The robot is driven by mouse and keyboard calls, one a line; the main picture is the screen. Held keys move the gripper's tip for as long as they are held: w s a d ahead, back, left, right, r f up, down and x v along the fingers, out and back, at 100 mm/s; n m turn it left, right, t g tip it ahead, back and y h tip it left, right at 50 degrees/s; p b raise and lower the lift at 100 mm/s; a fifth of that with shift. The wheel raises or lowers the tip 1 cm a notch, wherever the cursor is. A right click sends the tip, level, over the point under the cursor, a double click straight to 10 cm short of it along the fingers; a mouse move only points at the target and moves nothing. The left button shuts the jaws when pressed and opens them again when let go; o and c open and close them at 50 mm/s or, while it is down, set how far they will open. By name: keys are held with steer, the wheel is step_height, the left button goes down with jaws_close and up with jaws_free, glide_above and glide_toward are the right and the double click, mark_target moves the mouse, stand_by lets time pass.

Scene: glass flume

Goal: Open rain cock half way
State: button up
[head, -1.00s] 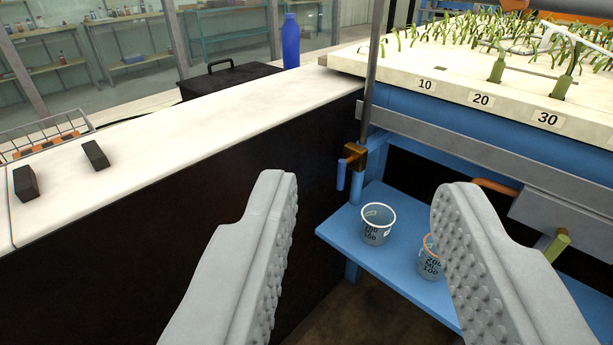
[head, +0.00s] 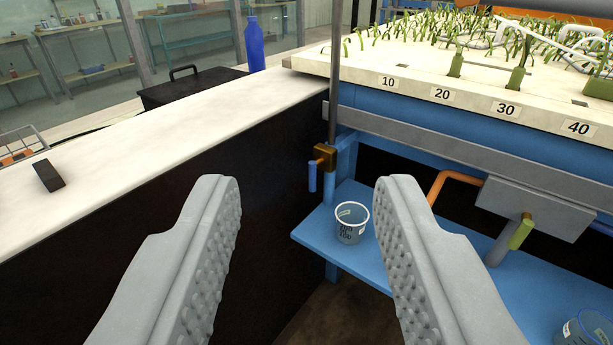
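A brass cock (head: 325,155) sits on a thin upright grey pipe at the blue bench's left front corner. Its blue handle (head: 312,176) hangs straight down. A second handle, green (head: 521,232), sits on a grey pipe below a grey box at the right. I see no label telling which is the rain cock. My gripper (head: 308,188) is open and empty, its grey studded fingers wide apart. In the picture the brass cock shows between and beyond the fingertips, apart from both.
A white-rimmed clear bucket (head: 351,224) stands on the blue shelf (head: 350,260); another bucket (head: 585,330) is at lower right. A white-topped dark counter (head: 190,125) runs along the left. A numbered planted bed (head: 430,90) lies above the bench. A bent copper pipe (head: 455,178) is at right.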

mark_target(311, 176)
steer(key=w+a+f+m, duration=0.1)
steer(key=w+a+f, duration=0.1)
steer(key=w+f, duration=0.35)
steer(key=w+a+f+m+h, duration=0.1)
steer(key=w+f, duration=0.1)
steer(key=w, duration=0.7)
steer(key=w+a+f+m, duration=0.15)
steer(key=w+f, duration=0.25)
steer(key=w, duration=0.4)
steer(key=w+a+f+m+g+h, duration=0.1)
steer(key=w+f+h, duration=0.25)
steer(key=f, duration=0.75)
steer(key=w+a+f+m+h, duration=0.1)
steer(key=w+a+f+h, duration=0.3)
steer(key=f, duration=0.6)
steer(key=shift+n+y, duration=0.25)
steer(key=shift+y, duration=0.2)
steer(key=x, duration=0.6)
steer(key=d+x, duration=0.1)
steer(key=x, duration=1.1)
steer(key=shift+d+f, duration=0.2)
steer(key=shift+d, duration=0.3)
jaws_close()
